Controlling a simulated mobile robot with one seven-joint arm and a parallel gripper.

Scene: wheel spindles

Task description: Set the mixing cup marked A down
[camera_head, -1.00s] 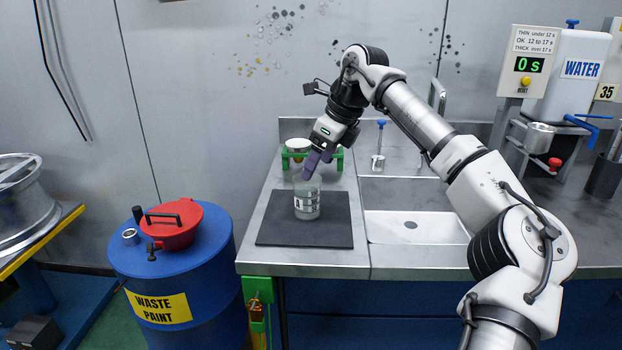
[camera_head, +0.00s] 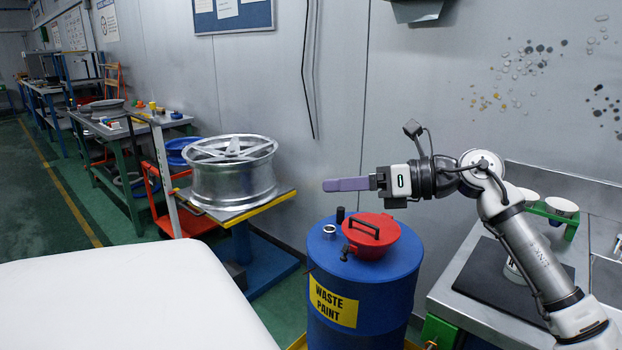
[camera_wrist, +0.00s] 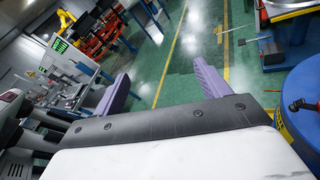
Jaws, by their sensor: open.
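The mixing cup (camera_head: 511,269) stands on the dark mat (camera_head: 482,281) on the steel bench at the right of the head view. My forearm crosses in front of it, so only a pale part of its side shows and its letter cannot be read. My gripper (camera_head: 326,185) is well to the left of the cup, apart from it, in the air above and beside the drum. It points left and is empty. In the wrist view, the two purple fingers of my gripper (camera_wrist: 161,75) are spread apart with nothing between them.
A blue waste paint drum (camera_head: 366,290) with a red lid (camera_head: 372,236) stands below my gripper. A metal wheel (camera_head: 232,172) lies on a stand to the left. A green rack (camera_head: 556,214) with white cups is at the bench's back. The green floor aisle is clear.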

